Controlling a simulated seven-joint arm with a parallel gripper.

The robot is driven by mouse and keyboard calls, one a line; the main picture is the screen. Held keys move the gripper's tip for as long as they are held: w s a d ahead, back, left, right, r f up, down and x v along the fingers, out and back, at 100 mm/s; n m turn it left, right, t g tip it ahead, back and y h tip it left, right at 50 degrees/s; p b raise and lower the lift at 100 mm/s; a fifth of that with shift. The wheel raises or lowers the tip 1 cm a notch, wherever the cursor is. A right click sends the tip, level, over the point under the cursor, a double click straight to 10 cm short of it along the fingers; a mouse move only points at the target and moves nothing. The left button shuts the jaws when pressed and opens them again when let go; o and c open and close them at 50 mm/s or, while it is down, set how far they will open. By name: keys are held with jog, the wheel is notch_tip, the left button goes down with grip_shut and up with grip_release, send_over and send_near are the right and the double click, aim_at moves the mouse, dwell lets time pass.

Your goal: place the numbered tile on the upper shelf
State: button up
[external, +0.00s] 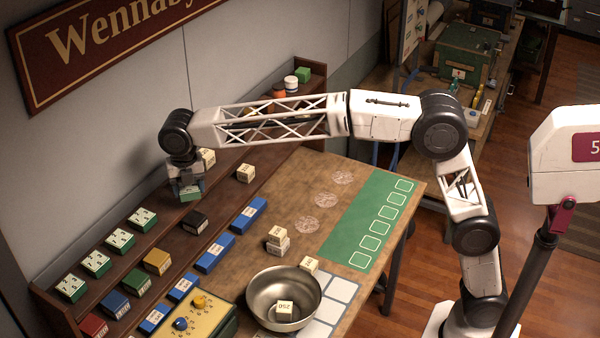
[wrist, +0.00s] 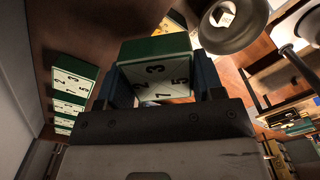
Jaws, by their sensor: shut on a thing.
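My gripper (external: 187,190) is shut on a green-and-white numbered tile (external: 189,194), over the back part of the stepped wooden shelf (external: 120,262). In the wrist view the held tile (wrist: 155,68) sits between the fingers of my gripper (wrist: 155,85), its white numbered face toward the camera. Several similar tiles stand in a row on the upper shelf, the nearest to my gripper being one tile (external: 143,219); the row also shows at the left of the wrist view (wrist: 72,85). I cannot tell whether the held tile touches the shelf.
A black block (external: 194,222), a tan block (external: 157,261) and a cream block (external: 245,173) sit on the shelf step below. Another cream block (external: 207,157) is just behind my gripper. A metal bowl (external: 262,285) stands on the table. The wall rises close behind the shelf.

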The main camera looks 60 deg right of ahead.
send_over(165, 204)
jog(key=shift+f, duration=0.35)
dwell(0.5)
jog(key=shift+f, duration=1.8)
jog(key=shift+f, duration=0.15)
jog(key=o, duration=1)
jog(key=shift+r, duration=0.2)
notch_tip(165, 204, up, 12)
jog(key=shift+d, duration=0.1)
